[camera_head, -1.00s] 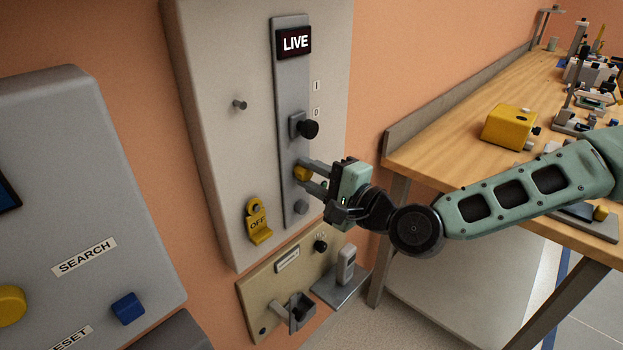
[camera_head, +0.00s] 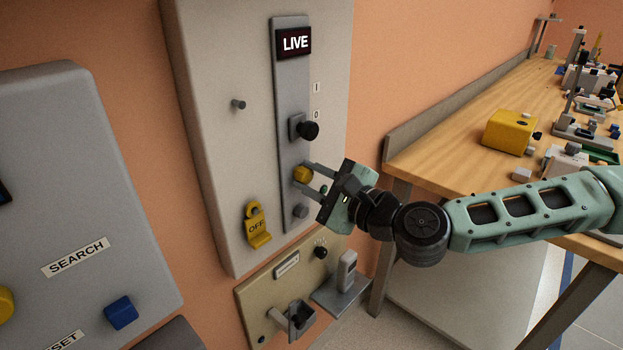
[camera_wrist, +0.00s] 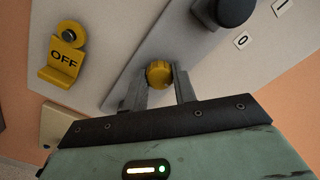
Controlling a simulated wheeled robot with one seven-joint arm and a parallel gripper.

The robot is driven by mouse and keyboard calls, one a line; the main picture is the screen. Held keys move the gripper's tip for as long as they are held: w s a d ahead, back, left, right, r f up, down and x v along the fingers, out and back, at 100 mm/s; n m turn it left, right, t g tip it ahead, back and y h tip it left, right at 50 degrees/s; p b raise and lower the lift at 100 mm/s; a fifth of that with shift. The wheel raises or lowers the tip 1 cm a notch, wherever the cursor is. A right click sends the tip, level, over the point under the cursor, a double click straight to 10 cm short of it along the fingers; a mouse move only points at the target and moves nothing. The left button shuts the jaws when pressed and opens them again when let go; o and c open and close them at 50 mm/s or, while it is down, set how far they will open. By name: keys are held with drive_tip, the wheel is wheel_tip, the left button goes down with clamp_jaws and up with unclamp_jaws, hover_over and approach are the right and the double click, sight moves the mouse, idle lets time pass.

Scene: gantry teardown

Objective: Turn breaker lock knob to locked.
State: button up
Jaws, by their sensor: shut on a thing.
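The yellow lock knob (camera_head: 303,174) sits on the grey vertical strip of the breaker panel (camera_head: 225,130), below the black breaker handle (camera_head: 308,130). My gripper (camera_head: 310,176) is shut on the knob, with one finger on each side of it. In the wrist view the yellow knob (camera_wrist: 159,74) shows between the fingertips (camera_wrist: 160,82). The display (camera_head: 294,42) at the top of the strip reads LIVE. The black handle (camera_wrist: 236,10) is partly cut off at the top of the wrist view.
A yellow OFF tag (camera_head: 256,226) hangs on the panel, left of the strip. A beige box (camera_head: 270,290) with a bracket is below. A wooden bench (camera_head: 450,130) with a yellow block (camera_head: 509,132) stands at the right. A grey SEARCH console (camera_head: 80,190) is at the left.

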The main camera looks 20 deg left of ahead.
drive_tip(key=shift+f, duration=0.1)
drive_tip(key=o, duration=1)
drive_tip(key=shift+d, duration=0.1)
drive_tip(key=b+v, duration=0.1)
drive_tip(key=v, duration=1.6)
drive_tip(key=shift+b, duration=0.4)
drive_tip(key=shift+s+d, duration=0.1)
drive_tip(key=shift+d, duration=0.05)
